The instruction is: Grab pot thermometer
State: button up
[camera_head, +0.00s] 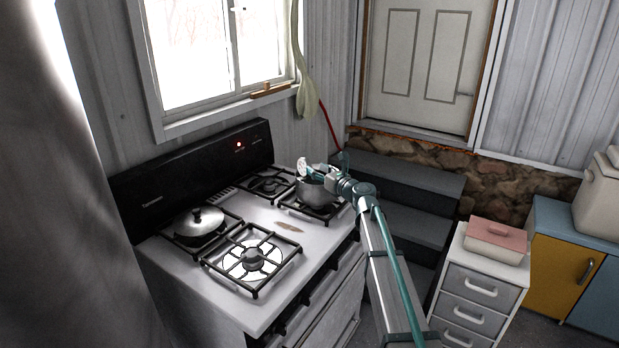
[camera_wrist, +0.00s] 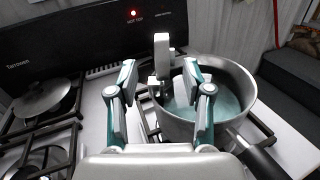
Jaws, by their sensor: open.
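The pot thermometer (camera_wrist: 162,62) is a white upright piece with a clip-like lower part at the left rim of the metal pot (camera_wrist: 240,90) in the wrist view. The right finger overlaps the pot in the picture. I cannot tell whether either finger touches the thermometer. In the head view, my gripper is over the pot.
The white stove (camera_head: 240,280) has black grates and a black back panel (camera_head: 190,170) with a red light. A lidded pan (camera_head: 199,222) sits at its left. The pot's dark handle (camera_wrist: 262,160) points toward the lower right. Grey steps (camera_head: 405,180) stand behind my arm.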

aim_at(309, 165)
jog(key=shift+w+a+f, duration=0.2)
jog(key=shift+w+a, duration=0.05)
jog(key=shift+w, duration=0.3)
jog(key=p+x, duration=0.1)
jog(key=x, duration=0.4)
jog(key=shift+a+p, duration=0.1)
jog(key=shift+p, duration=0.25)
jog(key=p+x, duration=0.2)
jog(key=x, duration=0.2)
jog(key=shift+w+a+f, duration=0.1)
jog(key=shift+w+a, duration=0.15)
jog(key=shift+c, duration=0.3)
grip_shut()
